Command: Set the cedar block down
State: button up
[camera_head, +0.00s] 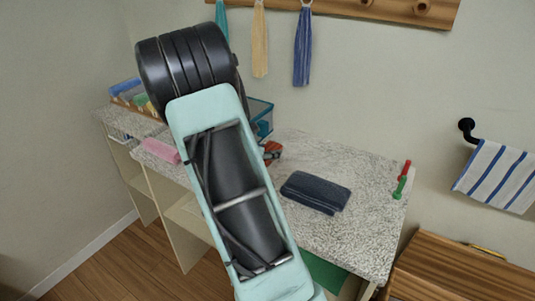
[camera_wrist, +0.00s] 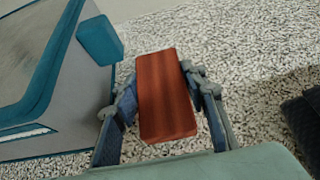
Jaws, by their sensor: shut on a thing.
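The cedar block (camera_wrist: 165,105) is a reddish-brown oblong with a faint dark grain. In the wrist view it sits between the two fingers of my gripper (camera_wrist: 160,82), which is shut on it. In the head view the block (camera_head: 270,147) shows as a small reddish patch beside my arm, with dark finger parts around it. My arm hides much of the gripper there. The block is over the speckled countertop (camera_head: 365,235). I cannot tell whether its underside touches the surface.
A teal-edged bin (camera_wrist: 45,85) stands close left of the gripper; in the head view the bin (camera_head: 261,112) is partly behind my arm. A folded dark blue towel (camera_head: 316,190) lies to the right. A pink towel (camera_head: 162,151) lies left. Red and green items (camera_head: 402,180) stand at the right edge.

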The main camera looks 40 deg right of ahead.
jog(key=shift+f, duration=0.25)
jog(key=shift+f, duration=0.1)
jog(key=shift+f, duration=0.15)
jog(key=o, duration=1.2)
jog(key=shift+r, duration=0.2)
